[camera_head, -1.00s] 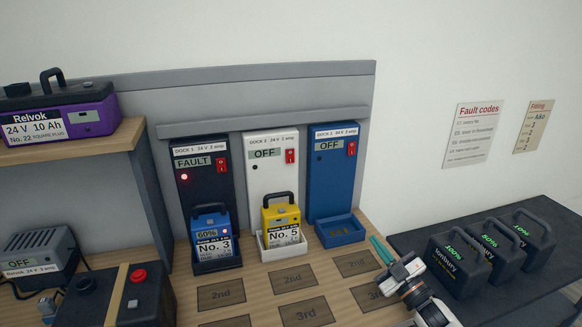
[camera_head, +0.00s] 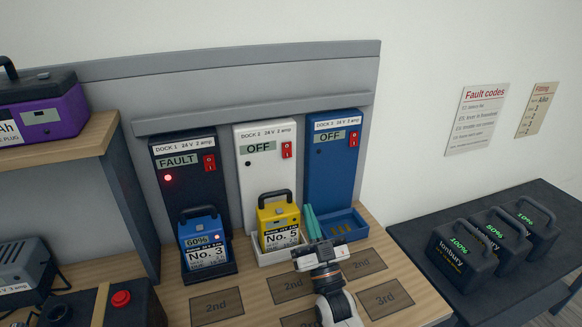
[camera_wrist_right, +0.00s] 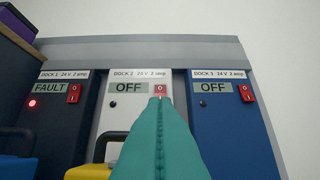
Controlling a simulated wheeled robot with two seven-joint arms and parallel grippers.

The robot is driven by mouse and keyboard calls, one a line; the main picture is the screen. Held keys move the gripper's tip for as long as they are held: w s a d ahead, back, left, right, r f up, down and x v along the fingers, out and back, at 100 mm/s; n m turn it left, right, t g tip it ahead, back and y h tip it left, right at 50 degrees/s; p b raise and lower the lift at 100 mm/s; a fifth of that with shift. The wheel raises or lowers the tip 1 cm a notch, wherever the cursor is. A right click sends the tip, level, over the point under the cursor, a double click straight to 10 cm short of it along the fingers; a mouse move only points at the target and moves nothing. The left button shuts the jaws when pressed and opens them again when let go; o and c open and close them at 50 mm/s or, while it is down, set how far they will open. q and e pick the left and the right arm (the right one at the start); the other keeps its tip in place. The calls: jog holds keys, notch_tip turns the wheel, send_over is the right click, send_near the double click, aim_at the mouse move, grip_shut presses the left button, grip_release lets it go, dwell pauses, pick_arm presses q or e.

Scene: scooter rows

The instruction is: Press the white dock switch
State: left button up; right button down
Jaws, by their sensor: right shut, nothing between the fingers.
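The white dock (camera_head: 257,165), labelled Dock 2, stands between a dark dock and a blue dock and its display reads OFF. Its red rocker switch (camera_head: 287,149) is on its upper right; in the right wrist view the switch (camera_wrist_right: 160,89) shows just beyond the fingertips. A yellow battery No. 5 (camera_head: 279,222) sits in the white dock's tray. My right gripper (camera_head: 310,209) is shut and empty, its teal fingers pointing up in front of the docks, below the switch in the head view. The right wrist view shows the fingers covering the switch's lower edge; contact cannot be told. My left gripper is not in view.
The dark dock (camera_head: 188,190) reads FAULT with a red light and holds blue battery No. 3 (camera_head: 204,239). The blue dock (camera_head: 333,180) reads OFF with an empty tray. Black batteries (camera_head: 463,256) stand on the right table. A shelf (camera_head: 60,158) juts out at left.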

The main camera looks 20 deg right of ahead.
send_near(287, 152)
jog(key=r, duration=0.4)
jog(key=shift+w+r, duration=0.15)
jog(key=shift+w, duration=0.25)
jog(key=shift+w+f+b, duration=0.25)
jog(key=shift+w+b, duration=0.25)
jog(key=shift+w, duration=0.05)
jog(key=shift+w+f+b, duration=0.25)
jog(key=shift+w+b, duration=0.2)
jog(key=shift+w, duration=0.15)
jog(key=shift+w+b, duration=0.35)
jog(key=shift+w, duration=0.3)
jog(key=shift+w+r, duration=0.1)
